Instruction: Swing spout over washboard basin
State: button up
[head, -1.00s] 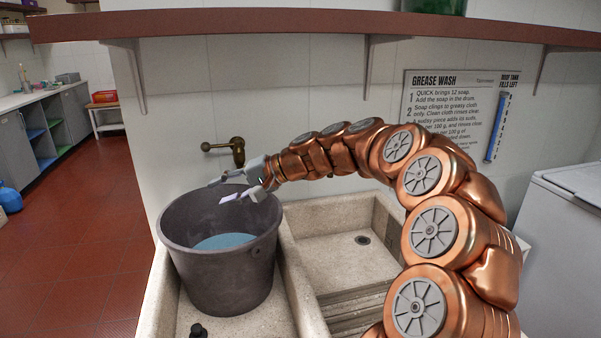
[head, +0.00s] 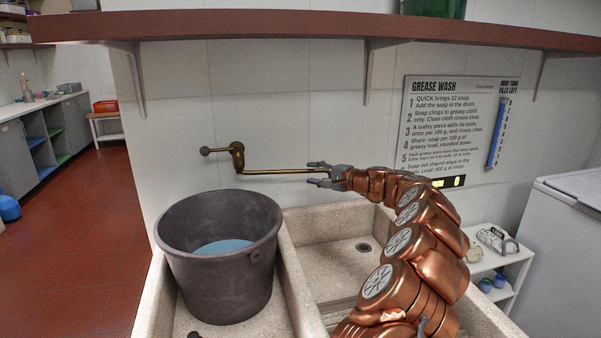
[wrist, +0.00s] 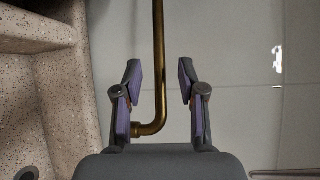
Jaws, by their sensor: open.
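The brass spout (head: 285,171) runs from its wall tap (head: 237,155) to the right, roughly level, in the head view. Its free end reaches above the right-hand washboard basin (head: 350,235). My gripper (head: 318,175) is at that end, with its fingers on either side of the spout. In the wrist view the spout (wrist: 158,70) passes between the two spread fingers of my gripper (wrist: 158,88), and its bent tip lies close to the palm. Gaps show between the spout and both fingers. My arm hides part of the basin and its ridges.
A dark bucket (head: 185,270) with blue water stands in the left basin. A stone divider (head: 300,290) separates the basins. A shelf (head: 300,25) runs above, and a wall sign (head: 455,120) hangs at right. A white chest (head: 575,240) stands far right.

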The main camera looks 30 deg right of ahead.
aim_at(303, 172)
jog(key=shift+p+x, duration=0.5)
jog(key=shift+x, duration=2.45)
jog(key=shift+s, duration=0.1)
grip_shut()
jog(key=shift+a, duration=0.1)
